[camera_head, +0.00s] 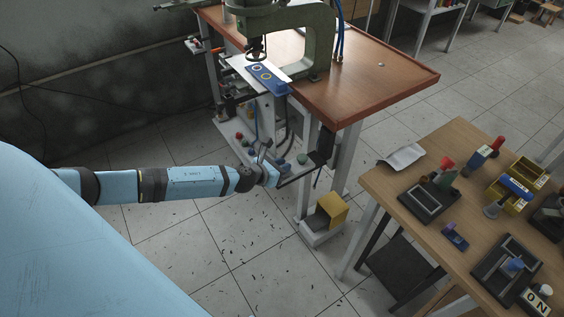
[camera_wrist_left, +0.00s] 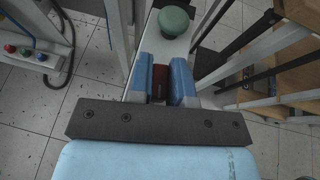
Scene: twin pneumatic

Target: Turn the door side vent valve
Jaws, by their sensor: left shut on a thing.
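My left gripper (camera_head: 271,172) reaches in from the left to the control panel at the front of the press table. In the left wrist view the left gripper's blue fingers (camera_wrist_left: 160,66) are shut on a small dark red part (camera_wrist_left: 158,90), apparently the valve. Most of that part is hidden between the fingers. My right gripper is in neither view.
A green press (camera_head: 318,40) stands on the brown table (camera_head: 385,80). A wooden bench (camera_head: 450,145) with several fixtures and tools stands at the right. Coloured buttons (camera_wrist_left: 25,50) show at the left wrist view's left.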

